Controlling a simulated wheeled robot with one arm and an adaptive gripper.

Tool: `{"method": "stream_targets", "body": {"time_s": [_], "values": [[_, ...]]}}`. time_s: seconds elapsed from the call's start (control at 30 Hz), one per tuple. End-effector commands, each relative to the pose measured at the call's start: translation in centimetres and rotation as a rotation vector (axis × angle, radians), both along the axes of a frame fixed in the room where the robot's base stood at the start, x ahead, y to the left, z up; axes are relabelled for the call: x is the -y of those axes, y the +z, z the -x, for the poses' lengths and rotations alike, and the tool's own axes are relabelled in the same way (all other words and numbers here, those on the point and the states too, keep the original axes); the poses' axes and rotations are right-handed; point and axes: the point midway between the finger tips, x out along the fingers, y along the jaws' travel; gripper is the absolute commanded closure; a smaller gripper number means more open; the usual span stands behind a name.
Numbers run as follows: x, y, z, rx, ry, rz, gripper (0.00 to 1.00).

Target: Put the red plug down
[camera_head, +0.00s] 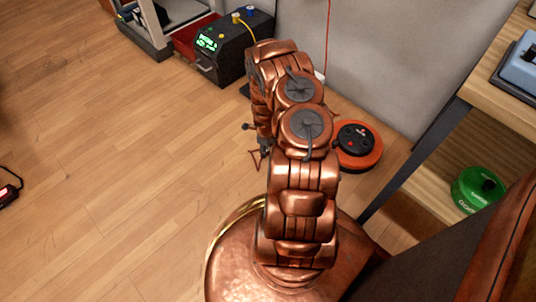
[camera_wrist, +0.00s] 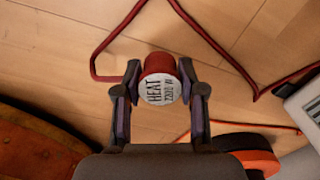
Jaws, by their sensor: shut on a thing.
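The red plug (camera_wrist: 158,63) has a round white end face marked "HEAT 2200 W" in the wrist view. My gripper (camera_wrist: 160,82) is shut on it, with one dark finger on each side. A red cord (camera_wrist: 215,42) runs from the plug and loops over the wooden floor. I cannot tell the gap between plug and floor. In the head view my gripper (camera_head: 263,147) is mostly hidden behind my copper arm, and the plug cannot be made out. A bit of red cord (camera_head: 255,158) shows beside it.
An orange-and-black reel (camera_head: 365,158) lies on the floor right of my arm. A black box with a green display (camera_head: 206,42) stands behind. A table (camera_head: 500,65) with a green reel (camera_head: 470,200) on its lower shelf is at right. The floor (camera_head: 120,150) at left is mostly clear.

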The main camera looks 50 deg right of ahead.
Motion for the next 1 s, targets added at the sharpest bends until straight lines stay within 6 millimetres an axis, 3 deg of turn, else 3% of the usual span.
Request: {"method": "stream_targets", "body": {"time_s": [0.2,0.5,0.97,1.0], "values": [[0.7,-0.5,1.0,0.0,-0.002,-0.001,1.0],[0.5,-3.9,1.0,-0.003,0.0,-0.003,1.0],[0.6,-4.1,0.9,-0.002,0.0,-0.002,1.0],[0.6,-3.9,0.9,-0.002,0.0,-0.002,0.56]]}}
